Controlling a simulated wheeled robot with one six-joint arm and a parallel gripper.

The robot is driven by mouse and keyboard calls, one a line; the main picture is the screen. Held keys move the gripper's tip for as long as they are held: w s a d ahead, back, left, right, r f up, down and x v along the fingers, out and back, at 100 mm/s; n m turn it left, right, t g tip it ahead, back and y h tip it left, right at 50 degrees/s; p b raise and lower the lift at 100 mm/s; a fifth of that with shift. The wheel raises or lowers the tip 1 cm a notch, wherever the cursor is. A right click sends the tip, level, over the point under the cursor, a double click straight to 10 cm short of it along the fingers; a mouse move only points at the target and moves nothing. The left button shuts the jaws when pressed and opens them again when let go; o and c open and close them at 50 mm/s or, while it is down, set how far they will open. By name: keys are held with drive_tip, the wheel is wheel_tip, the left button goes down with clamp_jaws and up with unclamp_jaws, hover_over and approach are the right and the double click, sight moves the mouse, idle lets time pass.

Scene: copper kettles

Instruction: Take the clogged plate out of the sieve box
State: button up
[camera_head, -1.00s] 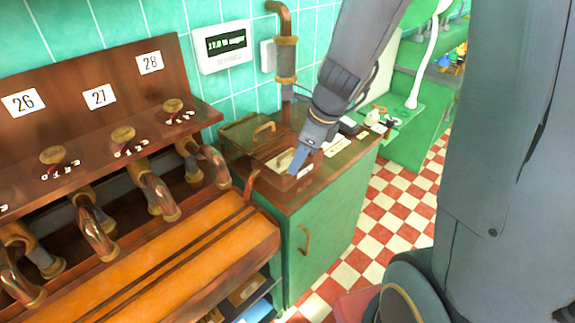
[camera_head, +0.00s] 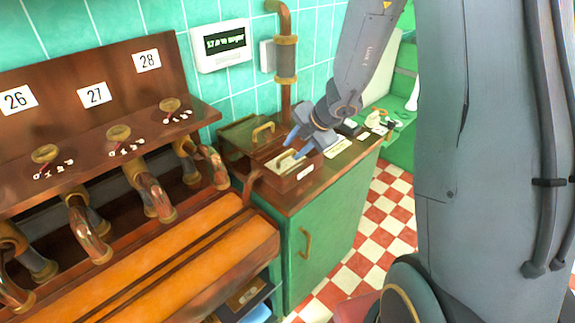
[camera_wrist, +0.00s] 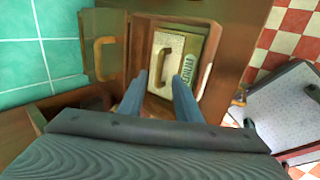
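The sieve box (camera_head: 304,182) is a brown open-topped box on the green cabinet. It also shows in the wrist view (camera_wrist: 205,84). A pale, speckled plate with a brass handle (camera_wrist: 152,47) sits inside it; in the head view the plate (camera_head: 281,163) is partly behind my fingers. I cannot tell from the surface whether it is clogged. My gripper (camera_head: 295,145) is above the box, tilted down. In the wrist view its two blue fingers (camera_wrist: 160,88) are apart with nothing between them, pointing toward the plate's handle without visibly touching it.
A brown cover with a brass handle (camera_wrist: 87,50) is beside the box, also in the head view (camera_head: 235,134). A copper pipe (camera_head: 286,95) rises behind. Small items (camera_head: 350,127) stand to the right. An orange-topped bench (camera_head: 180,255) lies left.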

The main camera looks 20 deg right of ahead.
sight(287, 154)
drive_tip(key=x, duration=0.5)
drive_tip(key=shift+w, duration=0.1)
drive_tip(key=shift+r, duration=0.1)
clamp_jaws()
drive_tip(key=shift+w, duration=0.1)
idle(1.1)
